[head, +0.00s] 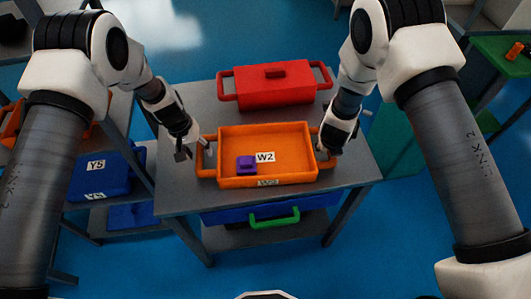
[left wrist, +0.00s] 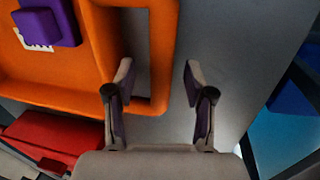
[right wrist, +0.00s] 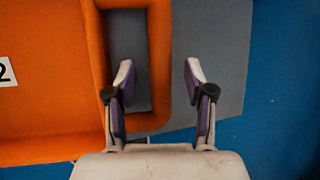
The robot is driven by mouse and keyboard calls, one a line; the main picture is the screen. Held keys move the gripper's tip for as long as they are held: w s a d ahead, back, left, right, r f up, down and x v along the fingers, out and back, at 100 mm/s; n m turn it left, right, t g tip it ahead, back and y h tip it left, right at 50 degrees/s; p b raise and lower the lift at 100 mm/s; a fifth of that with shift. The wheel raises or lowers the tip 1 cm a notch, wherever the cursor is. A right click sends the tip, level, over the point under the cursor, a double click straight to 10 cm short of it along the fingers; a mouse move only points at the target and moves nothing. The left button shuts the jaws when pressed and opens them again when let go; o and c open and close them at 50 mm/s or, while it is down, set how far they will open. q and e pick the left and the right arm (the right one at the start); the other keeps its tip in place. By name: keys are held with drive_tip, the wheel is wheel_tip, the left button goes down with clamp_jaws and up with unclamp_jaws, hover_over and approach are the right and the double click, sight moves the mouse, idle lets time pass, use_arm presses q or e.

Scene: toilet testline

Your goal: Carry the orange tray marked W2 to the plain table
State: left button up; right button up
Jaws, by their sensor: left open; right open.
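The orange tray marked W2 (head: 292,150) sits level on a grey table (head: 345,180), with a purple block (head: 246,165) inside it beside the W2 label. My left gripper (head: 190,153) is at the tray's left handle; in the left wrist view its open fingers (left wrist: 158,82) lie on either side of the handle bar (left wrist: 164,50). My right gripper (head: 328,148) is at the right handle; in the right wrist view its open fingers (right wrist: 158,80) likewise straddle the bar (right wrist: 159,50). Neither gripper is closed on the tray. Whether the fingers reach below the bars cannot be told.
A red lidded case (head: 275,88) stands behind the tray on the same table. A blue bin with a green handle (head: 274,218) is on the shelf below. Blue Y5 bins (head: 105,175) are on a rack at left. A green table (head: 505,55) is at far right.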

use_arm(q)
drive_tip(key=shift+s+d+f, duration=0.15)
drive_tip(key=shift+s+f, duration=0.05)
drive_tip(key=shift+f, duration=0.6)
use_arm(e)
drive_tip(key=shift+w+d+f, duration=0.1)
drive_tip(key=shift+w+f, duration=0.1)
drive_tip(key=shift+f, duration=0.5)
use_arm(q)
drive_tip(key=shift+w+d+f, duration=0.1)
drive_tip(key=shift+w+f, duration=0.05)
drive_tip(key=shift+f, duration=0.05)
use_arm(e)
drive_tip(key=shift+w+d+f, duration=0.1)
drive_tip(key=shift+w+f, duration=0.05)
drive_tip(key=shift+f, duration=0.1)
use_arm(q)
clamp_jaws()
use_arm(e)
drive_tip(key=shift+r, duration=0.1)
clamp_jaws()
use_arm(q)
drive_tip(key=shift+r, duration=0.15)
use_arm(e)
drive_tip(key=shift+r, duration=0.1)
